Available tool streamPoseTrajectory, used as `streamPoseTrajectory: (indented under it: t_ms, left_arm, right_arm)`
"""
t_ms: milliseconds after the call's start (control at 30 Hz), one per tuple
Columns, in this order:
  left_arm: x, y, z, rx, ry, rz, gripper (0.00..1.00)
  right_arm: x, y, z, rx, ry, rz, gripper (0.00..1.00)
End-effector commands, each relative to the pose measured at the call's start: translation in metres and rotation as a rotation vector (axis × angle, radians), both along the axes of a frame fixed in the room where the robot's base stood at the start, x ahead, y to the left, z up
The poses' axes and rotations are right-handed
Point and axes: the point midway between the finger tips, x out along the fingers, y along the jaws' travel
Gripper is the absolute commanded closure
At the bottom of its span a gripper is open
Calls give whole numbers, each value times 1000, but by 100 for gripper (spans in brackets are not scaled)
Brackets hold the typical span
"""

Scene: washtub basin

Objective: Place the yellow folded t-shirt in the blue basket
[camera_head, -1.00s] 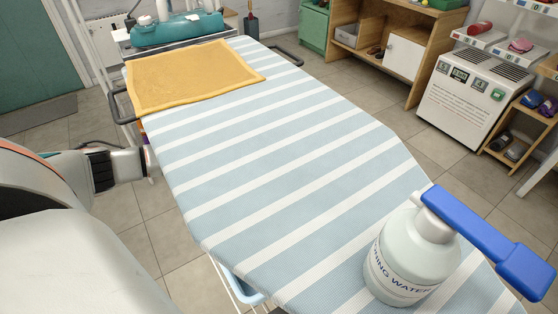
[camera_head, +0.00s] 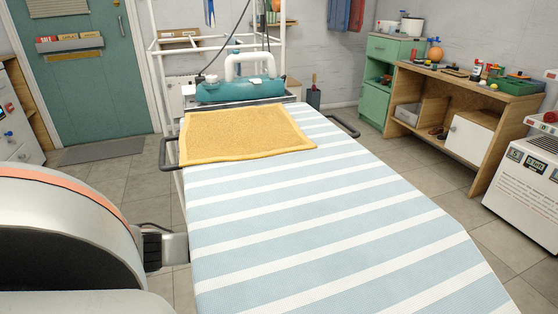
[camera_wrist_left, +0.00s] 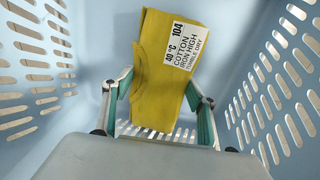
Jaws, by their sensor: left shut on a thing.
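In the left wrist view, the yellow folded t-shirt (camera_wrist_left: 158,88) carries a white care label. It stands tilted between the two fingers of my left gripper (camera_wrist_left: 160,82), which is shut on it. The perforated light-blue walls of the blue basket (camera_wrist_left: 285,75) surround the shirt and gripper, and slots show below the shirt. Whether the shirt touches the basket floor, I cannot tell. In the head view my left arm comes in at the left; its gripper and the basket do not show there. My right gripper is in neither view.
A blue-and-white striped ironing board (camera_head: 330,230) fills the middle of the head view. A flat orange-yellow cloth (camera_head: 245,133) lies on its far end, before a teal iron station (camera_head: 240,90). A wooden shelf (camera_head: 470,105) and white appliance (camera_head: 525,190) stand right.

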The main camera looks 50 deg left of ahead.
Motion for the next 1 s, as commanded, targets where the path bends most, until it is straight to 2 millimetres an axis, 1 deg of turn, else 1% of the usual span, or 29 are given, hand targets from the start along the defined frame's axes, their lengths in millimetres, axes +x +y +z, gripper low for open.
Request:
streamPoseTrajectory:
  t_ms: [33, 233, 267, 300, 333, 633, 733, 833, 900, 1000]
  left_arm:
    - [-3, 2, -9, 2, 7, 1, 71]
    - [0, 3, -5, 5, -1, 0, 71]
    - [0, 3, -5, 5, 0, 0, 37]
    - [0, 3, -5, 5, 0, 0, 27]
    - [0, 3, -5, 4, -1, 0, 26]
    - [0, 2, -5, 3, 0, 0, 26]
    - [1, 2, 1, 4, -3, 0, 26]
    - [4, 2, 15, 4, -8, -1, 26]
    - [5, 3, 30, 6, -11, -1, 26]
    - [7, 3, 52, 6, -16, -1, 26]
  right_arm:
    - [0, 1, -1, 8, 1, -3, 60]
    - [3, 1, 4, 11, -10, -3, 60]
    - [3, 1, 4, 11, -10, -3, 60]
    - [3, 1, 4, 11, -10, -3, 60]
    - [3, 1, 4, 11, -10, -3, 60]
    - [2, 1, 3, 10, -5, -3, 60]
    - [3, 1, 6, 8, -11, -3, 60]
    - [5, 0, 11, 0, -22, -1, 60]
    - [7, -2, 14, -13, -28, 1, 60]
    - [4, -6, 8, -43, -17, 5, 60]
